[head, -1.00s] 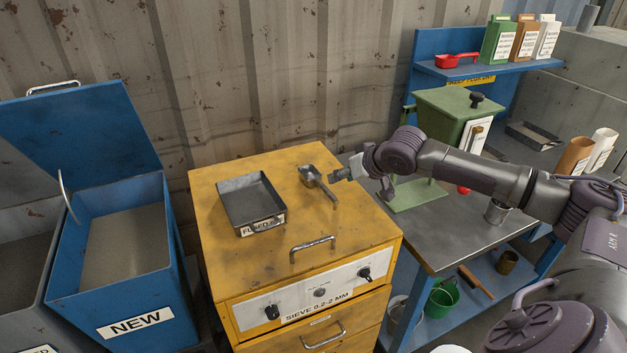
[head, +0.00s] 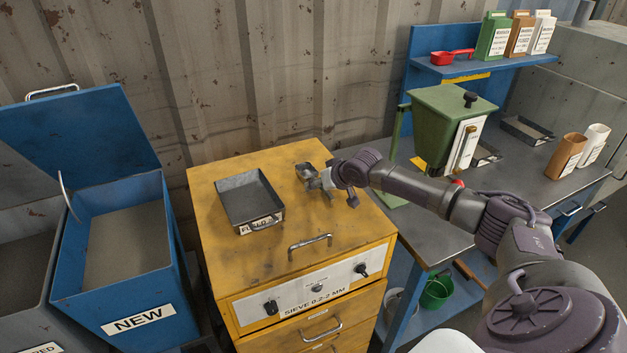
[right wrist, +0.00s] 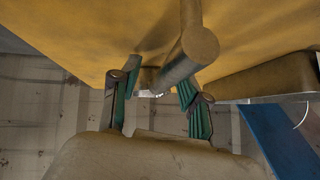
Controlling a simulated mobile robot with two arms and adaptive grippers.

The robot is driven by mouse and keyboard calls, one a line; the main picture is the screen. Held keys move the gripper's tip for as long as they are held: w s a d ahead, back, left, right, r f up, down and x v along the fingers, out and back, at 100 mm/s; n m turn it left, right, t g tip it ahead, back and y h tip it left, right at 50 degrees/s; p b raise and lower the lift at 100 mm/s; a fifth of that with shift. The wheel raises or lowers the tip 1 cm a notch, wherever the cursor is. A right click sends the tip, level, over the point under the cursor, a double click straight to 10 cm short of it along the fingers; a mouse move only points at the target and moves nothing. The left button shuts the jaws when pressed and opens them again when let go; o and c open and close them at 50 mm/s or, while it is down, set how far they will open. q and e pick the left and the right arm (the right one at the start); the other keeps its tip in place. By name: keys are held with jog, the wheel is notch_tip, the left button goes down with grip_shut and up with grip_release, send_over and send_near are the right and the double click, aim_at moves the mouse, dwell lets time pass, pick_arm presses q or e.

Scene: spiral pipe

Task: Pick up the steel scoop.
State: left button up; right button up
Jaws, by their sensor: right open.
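The steel scoop (head: 306,170) lies on top of the yellow sieve cabinet (head: 220,262), near its back right. In the head view its handle is mostly hidden behind my right gripper (head: 324,181). In the right wrist view, a grey rounded handle (right wrist: 188,60) reaches in between the two open green-padded fingers of my right gripper (right wrist: 158,92). I cannot tell whether the pads touch it. My left gripper is not in view.
A dark tray (head: 249,200) stands on the cabinet to the left of the scoop. A cabinet handle (head: 310,242) rises in front. The blue NEW bin (head: 160,270) is at left. A bench with a green hopper (head: 440,125) is at right.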

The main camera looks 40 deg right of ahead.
jog(key=shift+s, duration=0.1)
jog(key=shift+c, duration=0.8)
grip_shut()
jog(key=shift+r, duration=0.2)
jog(key=shift+r, duration=0.2)
notch_tip(320, 180, up, 4)
jog(key=shift+s+d+f+b, duration=0.15)
jog(key=shift+f+b, duration=0.1)
jog(key=shift+b, duration=0.5)
jog(key=s+d+r+b, duration=0.1)
jog(key=s+d+r, duration=0.1)
jog(key=s, duration=0.3)
jog(key=s+d+r+b, duration=0.2)
jog(key=s+r, duration=0.2)
jog(key=s, duration=0.1)
jog(key=shift+s+d+r, duration=0.15)
jog(key=shift+d+r, duration=0.1)
jog(key=shift+r, duration=0.15)
